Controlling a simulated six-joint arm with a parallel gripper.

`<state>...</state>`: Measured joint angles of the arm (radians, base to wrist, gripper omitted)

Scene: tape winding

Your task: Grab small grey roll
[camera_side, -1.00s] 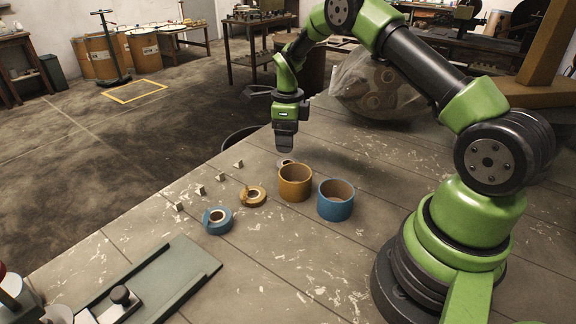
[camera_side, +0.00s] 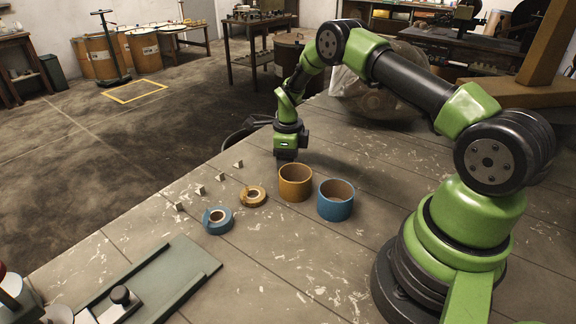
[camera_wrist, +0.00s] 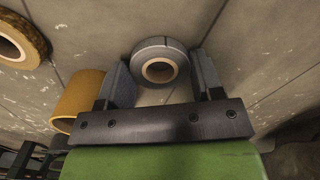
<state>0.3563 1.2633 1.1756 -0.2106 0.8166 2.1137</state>
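The small grey roll (camera_wrist: 160,50) lies on the table between the two fingers of my gripper (camera_wrist: 162,72) in the wrist view. Its round hole faces the camera. The fingers stand on either side of it, close to its edges, with narrow gaps. My gripper is open and low over the table in the side view (camera_side: 286,156). There it hides the grey roll and its own fingertips.
A large orange roll (camera_side: 295,194) stands close in front of my gripper, with a large blue roll (camera_side: 335,208) to its right. A small orange roll (camera_side: 252,197) and a small blue roll (camera_side: 217,228) lie left. Several small pale blocks line the table's left side.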

